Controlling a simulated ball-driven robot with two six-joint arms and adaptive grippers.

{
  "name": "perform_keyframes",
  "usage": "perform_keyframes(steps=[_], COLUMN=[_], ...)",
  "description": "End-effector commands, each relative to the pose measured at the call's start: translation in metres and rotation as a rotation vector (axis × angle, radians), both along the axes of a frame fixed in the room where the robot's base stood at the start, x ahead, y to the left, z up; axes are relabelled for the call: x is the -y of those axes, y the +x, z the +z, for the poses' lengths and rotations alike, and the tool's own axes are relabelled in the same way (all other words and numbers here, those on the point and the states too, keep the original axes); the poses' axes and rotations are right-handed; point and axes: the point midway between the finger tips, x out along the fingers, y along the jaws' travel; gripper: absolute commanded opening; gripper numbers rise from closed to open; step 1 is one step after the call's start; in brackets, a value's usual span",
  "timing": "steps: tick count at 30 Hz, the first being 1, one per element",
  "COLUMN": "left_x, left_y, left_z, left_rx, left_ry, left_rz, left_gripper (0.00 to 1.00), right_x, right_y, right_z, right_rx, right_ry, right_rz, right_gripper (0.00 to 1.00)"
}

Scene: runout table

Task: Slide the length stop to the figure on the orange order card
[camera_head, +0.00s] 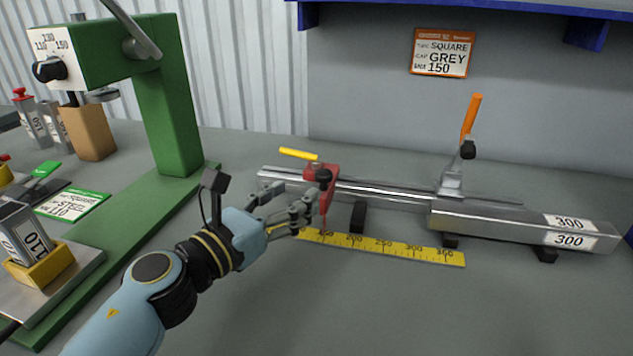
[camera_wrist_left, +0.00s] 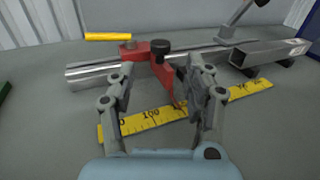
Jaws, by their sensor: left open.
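The length stop (camera_head: 325,185) is a red block with a black knob and a yellow lever, on a metal rail (camera_head: 380,192). Its red plate hangs down to the yellow scale (camera_head: 400,249), close to the 150 mark in the head view, partly covering the figure. The orange order card (camera_head: 441,53) on the back wall reads SQUARE, GREY, 150. My left gripper (camera_head: 304,207) is open at the stop. In the left wrist view the stop's red plate (camera_wrist_left: 165,76) shows between the fingers, nearer the right one; I cannot tell whether they touch. My right gripper is not in view.
A square bar (camera_head: 500,219) labelled 300 lies at the rail's right, under an orange-handled clamp (camera_head: 470,115). A green press (camera_head: 165,110) stands left, with a green card (camera_head: 72,204) and a block marked 110 (camera_head: 28,238). The front table is clear.

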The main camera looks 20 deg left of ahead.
Motion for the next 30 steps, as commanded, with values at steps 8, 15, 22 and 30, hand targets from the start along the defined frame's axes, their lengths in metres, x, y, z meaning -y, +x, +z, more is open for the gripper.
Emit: perform_keyframes(steps=[8, 15, 22, 30], left_x=[0.022, 0.033, 0.035, 0.035], left_y=[0.053, 0.08, 0.084, 0.084], left_z=[0.002, 0.001, 0.001, 0.001], left_rx=[0.002, 0.001, 0.0, 0.0], left_ry=[-0.002, 0.0, 0.0, 0.0], left_rz=[-0.001, 0.0, 0.0, -0.001], left_gripper=[0.52, 0.52, 0.52, 0.32], right_x=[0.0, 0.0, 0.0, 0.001], right_y=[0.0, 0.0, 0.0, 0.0], right_z=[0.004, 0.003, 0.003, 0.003], right_rx=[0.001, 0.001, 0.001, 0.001], right_ry=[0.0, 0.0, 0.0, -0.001], right_rz=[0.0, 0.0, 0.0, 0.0], right_gripper=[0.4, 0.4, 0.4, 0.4])
